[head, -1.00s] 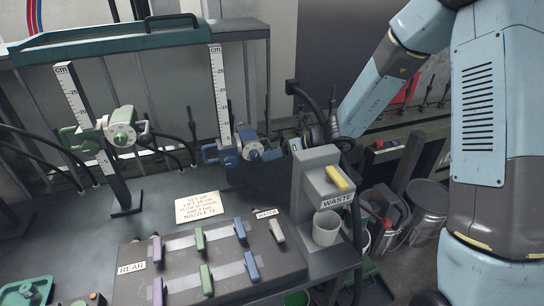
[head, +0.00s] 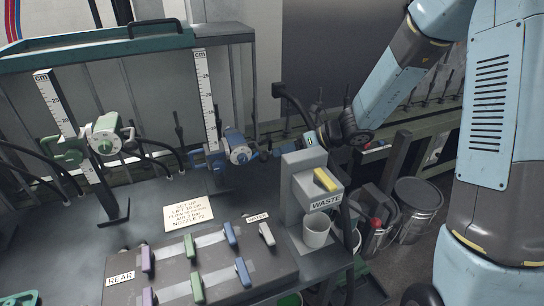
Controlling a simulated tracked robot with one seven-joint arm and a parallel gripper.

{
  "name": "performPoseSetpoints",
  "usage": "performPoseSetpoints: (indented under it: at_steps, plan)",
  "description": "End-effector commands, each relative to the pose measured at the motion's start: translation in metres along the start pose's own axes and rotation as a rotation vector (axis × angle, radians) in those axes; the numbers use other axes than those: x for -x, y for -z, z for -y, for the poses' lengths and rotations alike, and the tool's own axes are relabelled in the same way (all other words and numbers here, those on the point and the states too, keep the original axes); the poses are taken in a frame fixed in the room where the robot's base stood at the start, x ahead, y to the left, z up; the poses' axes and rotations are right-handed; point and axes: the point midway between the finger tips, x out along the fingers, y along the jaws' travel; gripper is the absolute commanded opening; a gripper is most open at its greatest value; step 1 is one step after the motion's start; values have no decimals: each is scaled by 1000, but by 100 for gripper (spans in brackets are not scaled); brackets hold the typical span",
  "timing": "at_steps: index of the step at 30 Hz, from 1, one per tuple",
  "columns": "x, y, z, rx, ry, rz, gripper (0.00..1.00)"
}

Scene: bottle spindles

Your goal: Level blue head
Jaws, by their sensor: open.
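The blue head (head: 238,149) is mounted on the right-hand upright post with a white cm scale (head: 204,92). It has a round grey face and a blue clamp (head: 205,161) on its left. Its exact tilt is hard to tell at this size. My gripper (head: 274,153) is open and just to the right of the blue head, pointing left at it. The fingertips are small and dark, and I cannot tell whether they touch the head. The green head (head: 105,141) sits on the left post with its own cm scale (head: 56,100).
A panel of coloured levers (head: 195,285) lies in front, beside a written card (head: 190,212). Black hoses (head: 160,158) run behind. Metal bins (head: 412,207) stand right.

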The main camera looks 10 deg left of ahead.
Motion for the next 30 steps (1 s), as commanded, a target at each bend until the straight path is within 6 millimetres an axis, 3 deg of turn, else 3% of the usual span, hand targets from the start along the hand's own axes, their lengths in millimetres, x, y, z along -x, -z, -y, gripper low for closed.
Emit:
performPoseSetpoints:
  at_steps: [3, 9, 22, 30]
  plan:
    - [23, 0, 0, 1, 2, 1, 58]
    - [47, 0, 0, 0, 1, 0, 58]
    - [55, 1, -1, 0, -1, 0, 58]
    - [44, -6, -8, 145, -38, -65, 32]
